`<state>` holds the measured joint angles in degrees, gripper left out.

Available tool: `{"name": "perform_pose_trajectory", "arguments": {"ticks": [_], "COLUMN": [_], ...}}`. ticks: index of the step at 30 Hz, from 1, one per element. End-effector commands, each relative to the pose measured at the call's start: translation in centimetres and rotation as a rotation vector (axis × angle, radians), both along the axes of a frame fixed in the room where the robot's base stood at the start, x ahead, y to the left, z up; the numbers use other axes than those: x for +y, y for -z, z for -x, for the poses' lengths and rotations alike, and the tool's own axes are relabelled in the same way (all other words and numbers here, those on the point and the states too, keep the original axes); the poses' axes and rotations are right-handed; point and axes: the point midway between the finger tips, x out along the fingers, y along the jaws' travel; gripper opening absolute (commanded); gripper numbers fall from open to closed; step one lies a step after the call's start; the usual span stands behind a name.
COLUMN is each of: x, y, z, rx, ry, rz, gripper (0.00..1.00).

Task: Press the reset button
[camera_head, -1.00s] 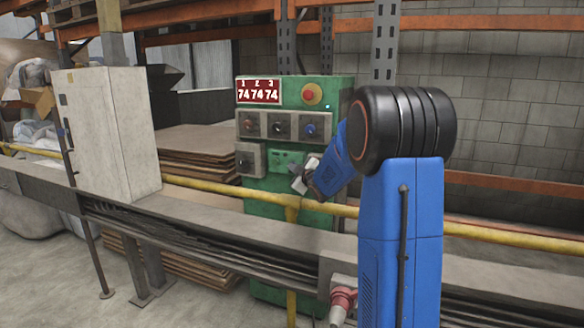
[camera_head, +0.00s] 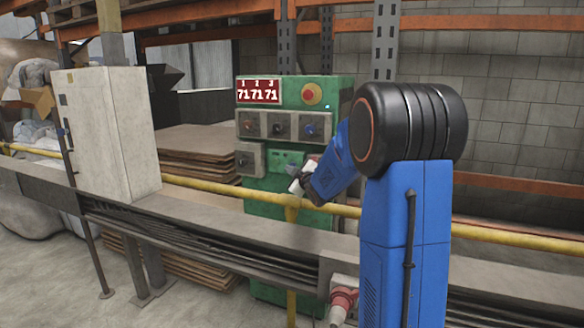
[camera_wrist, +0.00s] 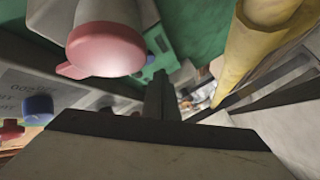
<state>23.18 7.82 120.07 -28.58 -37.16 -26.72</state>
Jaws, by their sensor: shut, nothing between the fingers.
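The green control box (camera_head: 318,92) stands behind the rail. It has a red number display (camera_head: 258,90) reading 71 71 71, a red mushroom button (camera_head: 312,93) on a yellow base and a row of dark switches, the right one with a blue knob (camera_head: 311,129). Which control is the reset button I cannot tell. My gripper (camera_head: 296,182) is in front of the box's lower face, below the switch row. In the wrist view my gripper's dark fingers (camera_wrist: 161,98) are shut and empty. A large red button (camera_wrist: 105,50) is close by, up and left of them; contact cannot be judged.
A yellow pipe (camera_head: 225,190) runs across just below my gripper. The grey rail (camera_head: 190,222) lies in front of it. A pale cabinet (camera_head: 112,130) stands to the left. A red plug (camera_head: 343,300) hangs beneath the rail.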

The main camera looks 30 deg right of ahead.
Motion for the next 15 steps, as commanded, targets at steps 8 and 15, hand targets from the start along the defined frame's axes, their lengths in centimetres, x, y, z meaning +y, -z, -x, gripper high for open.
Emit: {"name": "perform_pose_trajectory", "arguments": {"ticks": [8,15], "x": [1.8,3.1], "y": [0.0,0.0], "z": [1.4,2.4], "rx": [-0.001,0.001], "ry": [-0.001,-0.001], "rz": [0.0,0.0], "gripper": [0.0,0.0]}}
